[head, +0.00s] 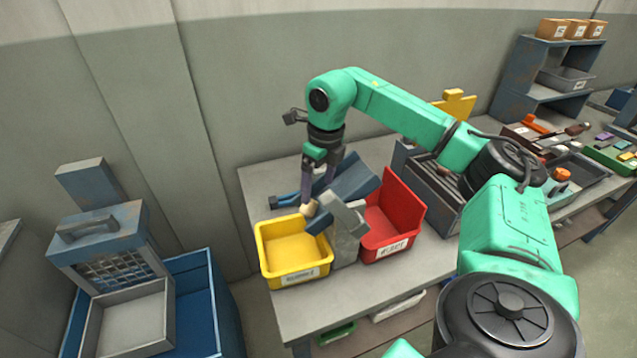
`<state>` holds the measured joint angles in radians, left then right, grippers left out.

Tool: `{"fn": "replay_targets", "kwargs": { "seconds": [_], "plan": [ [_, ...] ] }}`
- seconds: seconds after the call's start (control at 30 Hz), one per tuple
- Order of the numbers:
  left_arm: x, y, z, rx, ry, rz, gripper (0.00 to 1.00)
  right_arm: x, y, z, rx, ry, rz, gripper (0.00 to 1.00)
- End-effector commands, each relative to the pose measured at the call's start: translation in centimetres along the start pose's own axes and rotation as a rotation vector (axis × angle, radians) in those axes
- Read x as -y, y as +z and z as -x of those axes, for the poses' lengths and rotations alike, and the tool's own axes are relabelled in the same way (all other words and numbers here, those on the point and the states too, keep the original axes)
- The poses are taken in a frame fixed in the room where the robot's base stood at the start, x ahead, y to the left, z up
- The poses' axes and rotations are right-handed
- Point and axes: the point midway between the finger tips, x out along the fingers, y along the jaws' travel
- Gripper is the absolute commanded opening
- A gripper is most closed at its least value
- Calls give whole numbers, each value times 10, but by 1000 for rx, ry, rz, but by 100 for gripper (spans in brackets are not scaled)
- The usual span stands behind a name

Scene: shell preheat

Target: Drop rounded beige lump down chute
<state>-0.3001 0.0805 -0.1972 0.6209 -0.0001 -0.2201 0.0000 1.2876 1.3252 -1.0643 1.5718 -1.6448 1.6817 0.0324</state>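A small rounded beige lump (309,208) shows at the fingertips of my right gripper (314,196), which points down and appears shut on it. The chute (352,181) is a blue-grey sloped trough on a grey stand (346,244), between the yellow bin (266,262) and the red bin (407,203). The fingers partly cover the chute's left side. My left gripper is not in view.
The bins and chute stand on a grey table (300,322). A blue tool (287,200) lies behind the yellow bin. A dark slotted box (432,196) stands right of the red bin. A blue crate (198,300) is at the lower left. Shelves (525,75) are at the back right.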

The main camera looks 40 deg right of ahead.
Motion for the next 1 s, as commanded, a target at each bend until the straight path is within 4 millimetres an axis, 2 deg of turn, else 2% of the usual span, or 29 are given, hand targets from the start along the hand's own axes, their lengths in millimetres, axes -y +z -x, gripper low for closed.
{"fn": "replay_targets", "kwargs": {
  "seconds": [0.27,0.43,0.57,0.7,0.8,0.9,1.0],
  "plan": [
    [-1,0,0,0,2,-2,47,0,0,0,0,0,0,90],
    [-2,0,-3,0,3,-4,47,0,1,15,4,0,1,90],
    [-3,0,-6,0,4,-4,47,-1,2,47,7,1,1,90],
    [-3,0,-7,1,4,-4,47,-1,2,90,7,1,3,90],
    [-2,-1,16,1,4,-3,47,0,2,126,4,-1,0,90],
    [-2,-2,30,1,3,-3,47,0,1,143,1,-2,1,90],
    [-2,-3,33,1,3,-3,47,0,1,148,0,-1,0,90]
  ]
}}
